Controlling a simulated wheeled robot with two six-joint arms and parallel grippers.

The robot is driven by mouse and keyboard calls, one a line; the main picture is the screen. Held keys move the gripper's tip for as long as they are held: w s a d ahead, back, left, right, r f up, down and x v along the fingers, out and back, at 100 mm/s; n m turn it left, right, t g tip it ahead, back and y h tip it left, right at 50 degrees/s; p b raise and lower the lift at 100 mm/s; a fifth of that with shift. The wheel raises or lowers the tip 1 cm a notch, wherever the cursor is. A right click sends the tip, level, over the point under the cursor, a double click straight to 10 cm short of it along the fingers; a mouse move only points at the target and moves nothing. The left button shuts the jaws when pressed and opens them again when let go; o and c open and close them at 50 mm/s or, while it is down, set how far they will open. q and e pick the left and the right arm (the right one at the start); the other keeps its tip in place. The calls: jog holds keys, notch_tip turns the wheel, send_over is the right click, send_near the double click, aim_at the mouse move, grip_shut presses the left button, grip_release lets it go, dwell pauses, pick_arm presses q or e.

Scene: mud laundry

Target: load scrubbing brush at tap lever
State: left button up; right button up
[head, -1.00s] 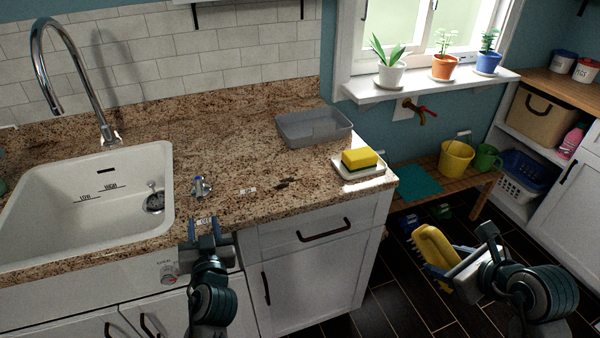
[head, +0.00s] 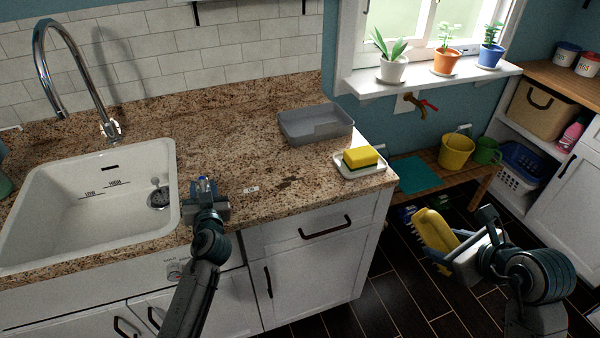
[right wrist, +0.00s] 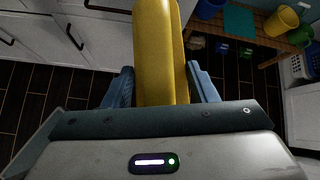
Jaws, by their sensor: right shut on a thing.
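A yellow scrubbing brush (head: 434,230) is in my right gripper (head: 452,254), off the counter's right end above the dark floor. In the right wrist view the brush's yellow body (right wrist: 158,50) stands between the two blue fingers of the right gripper (right wrist: 162,88).
A white sink (head: 95,205) with a tall chrome tap (head: 45,70) is at left. A grey tray (head: 315,125) and a yellow sponge (head: 360,157) on a white dish are at the counter's right end. A wooden bench (head: 470,185) stands beyond. The middle counter is mostly clear.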

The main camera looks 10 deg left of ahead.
pick_arm(q)
grip_shut()
jog(key=shift+f, duration=0.1)
pick_arm(e)
jog(key=shift+f, duration=0.1)
pick_arm(q)
jog(key=y+b, duration=0.1)
jog(key=b, duration=0.1)
jog(key=n+g+b, duration=0.1)
jog(key=b, duration=0.1)
jog(key=n+y+b, duration=0.1)
jog(key=shift+w+d+f+g+y+b, duration=0.2)
jog(key=shift+w+d+g+y+b, duration=0.1)
jog(key=shift+w+g+b, duration=0.1)
pick_arm(e)
notch_tip(320, 180, down, 6)
jog(key=shift+r, duration=0.2)
pick_arm(q)
jog(key=shift+d+r+n+g+y+b, duration=0.1)
jog(key=shift+r+n+g+y+b, duration=0.15)
jog(key=shift+b, duration=0.35)
pick_arm(e)
jog(key=shift+f, duration=0.6)
pick_arm(q)
jog(key=shift+y, duration=0.25)
pick_arm(e)
jog(key=shift+r, duration=0.1)
pick_arm(q)
grip_release()
jog(key=shift+f, duration=0.1)
